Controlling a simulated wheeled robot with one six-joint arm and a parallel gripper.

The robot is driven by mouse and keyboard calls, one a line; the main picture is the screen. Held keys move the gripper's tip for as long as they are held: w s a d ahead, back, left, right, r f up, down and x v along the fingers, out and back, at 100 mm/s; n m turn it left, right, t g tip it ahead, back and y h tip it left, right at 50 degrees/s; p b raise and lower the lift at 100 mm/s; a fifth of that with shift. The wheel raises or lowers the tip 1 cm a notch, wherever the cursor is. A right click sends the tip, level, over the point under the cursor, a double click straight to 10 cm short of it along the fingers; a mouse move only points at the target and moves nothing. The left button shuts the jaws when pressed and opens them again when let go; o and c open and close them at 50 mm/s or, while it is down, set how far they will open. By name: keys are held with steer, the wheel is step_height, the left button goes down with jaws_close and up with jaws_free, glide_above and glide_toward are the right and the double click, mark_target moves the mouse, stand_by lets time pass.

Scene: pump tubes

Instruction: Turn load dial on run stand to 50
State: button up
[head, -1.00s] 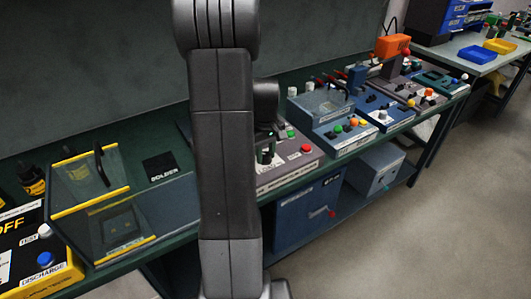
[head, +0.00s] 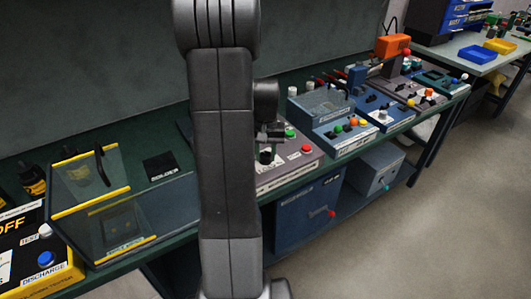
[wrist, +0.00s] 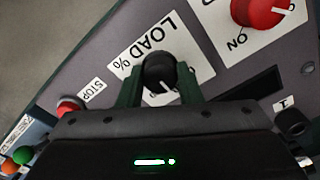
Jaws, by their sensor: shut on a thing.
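The load dial (wrist: 158,70) is a black round knob with a white pointer mark, on a white plate labelled "LOAD %" (wrist: 140,47) in the wrist view. My gripper (wrist: 160,82) is shut on the dial, with a dark green finger on each side of it. Scale numbers around the dial cannot be read. The run stand (head: 300,172) is a grey panel on the bench in the head view. There my arm covers its left part, and my gripper shows only small beside the arm.
In the wrist view a red knob marked "ON" (wrist: 262,10) is at upper right and a red stop button (wrist: 68,106) at left. Head view: a clear box (head: 125,215) with yellow edges stands left, a blue stand (head: 340,140) right. Floor at right is clear.

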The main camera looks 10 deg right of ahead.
mark_target(266, 154)
stand_by(0.4)
steer(key=o, duration=1)
step_height(266, 154, up, 14)
steer(key=shift+f, duration=0.1)
step_height(266, 154, down, 14)
steer(key=shift+r, duration=0.1)
stand_by(0.4)
